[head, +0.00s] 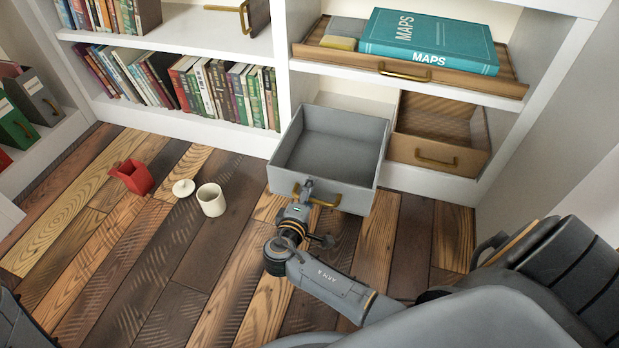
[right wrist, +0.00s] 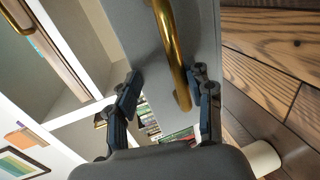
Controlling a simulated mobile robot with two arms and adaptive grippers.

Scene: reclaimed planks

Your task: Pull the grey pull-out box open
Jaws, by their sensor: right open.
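The grey pull-out box (head: 330,143) stands well out of the lower shelf compartment in the head view, and its empty inside shows. Its brass handle (head: 318,197) is on the front face. My right gripper (head: 305,190) is at the left part of this handle. In the right wrist view the two fingers (right wrist: 166,88) are apart, with the brass handle (right wrist: 172,50) between them, nearer the right finger. The grey front of the box (right wrist: 130,25) fills the upper middle there. My left gripper is not in view.
A brown pull-out box (head: 439,135) sits right of the grey one. Above is a wooden tray (head: 500,88) with a teal maps book (head: 430,42). A cream cup (head: 211,200), a lid (head: 184,188) and a red container (head: 133,177) are on the plank floor at left.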

